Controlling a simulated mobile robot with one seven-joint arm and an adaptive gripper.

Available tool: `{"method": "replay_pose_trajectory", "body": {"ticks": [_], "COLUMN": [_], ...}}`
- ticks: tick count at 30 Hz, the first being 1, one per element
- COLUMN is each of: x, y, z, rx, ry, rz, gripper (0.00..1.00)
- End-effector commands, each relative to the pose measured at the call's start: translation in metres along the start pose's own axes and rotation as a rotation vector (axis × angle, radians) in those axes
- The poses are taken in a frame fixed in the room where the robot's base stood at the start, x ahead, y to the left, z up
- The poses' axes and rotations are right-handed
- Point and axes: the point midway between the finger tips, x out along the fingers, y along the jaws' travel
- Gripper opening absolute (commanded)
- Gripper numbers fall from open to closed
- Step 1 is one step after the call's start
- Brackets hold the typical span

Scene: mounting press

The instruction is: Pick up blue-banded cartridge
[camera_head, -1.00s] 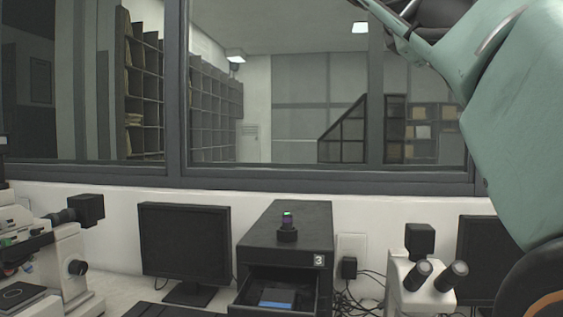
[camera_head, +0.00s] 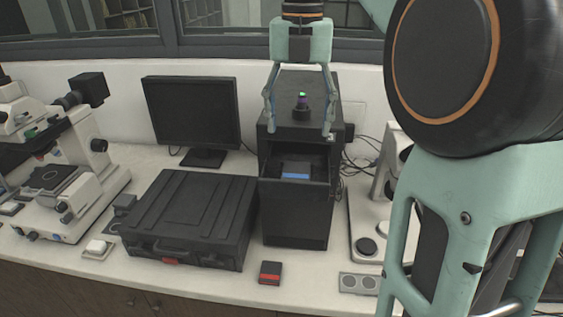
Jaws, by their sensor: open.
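The blue-banded cartridge (camera_head: 296,174) lies in the open drawer (camera_head: 322,183) of the black cabinet (camera_head: 288,227). It is a dark block with a bright blue front edge. My gripper (camera_head: 299,128) is open and empty, pointing down. In the picture its fingers frame the top front of the cabinet, with the fingertips above the cartridge and apart from it. The exact height and depth of the fingertips relative to the drawer cannot be told.
A small knob with a green light (camera_head: 302,102) stands on the cabinet and shows between my fingers. A black case (camera_head: 190,215) lies left of the cabinet. A red-banded cartridge (camera_head: 270,272) lies in front. A monitor (camera_head: 192,112) and a microscope (camera_head: 75,180) stand left.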

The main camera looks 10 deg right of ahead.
Motion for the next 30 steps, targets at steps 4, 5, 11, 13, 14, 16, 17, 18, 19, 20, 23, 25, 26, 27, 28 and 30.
{"method": "replay_pose_trajectory", "body": {"ticks": [4, 5, 11, 13, 14, 16, 17, 18, 19, 20, 23, 25, 26, 27, 28, 30], "x": [0.023, 0.028, 0.051, 0.055, 0.057, 0.063, 0.068, 0.074, 0.079, 0.083, 0.097, 0.103, 0.104, 0.105, 0.106, 0.106], "y": [0.0, 0.0, 0.001, 0.001, 0.001, 0.001, 0.001, 0.002, 0.002, 0.002, 0.002, 0.002, 0.003, 0.003, 0.003, 0.003], "z": [-0.001, -0.002, -0.001, 0.0, 0.0, 0.0, 0.0, 0.0, 0.0, 0.001, 0.001, 0.001, 0.002, 0.002, 0.002, 0.002], "rx": [-0.006, -0.005, -0.004, -0.004, -0.004, -0.004, -0.004, -0.004, -0.004, -0.004, -0.003, -0.003, -0.003, -0.003, -0.003, -0.003], "ry": [0.006, 0.007, 0.003, 0.002, 0.003, 0.003, 0.004, 0.004, 0.005, 0.004, 0.003, 0.001, 0.0, 0.0, 0.0, 0.0], "rz": [0.001, 0.0, 0.0, 0.0, 0.0, 0.0, -0.001, 0.0, -0.001, 0.0, 0.0, 0.0, 0.0, 0.0, 0.0, 0.0], "gripper": [0.64, 0.64, 0.64, 0.64, 0.64, 0.64, 0.64, 0.64, 0.64, 0.64, 0.64, 0.64, 0.64, 0.64, 0.64, 0.64]}}
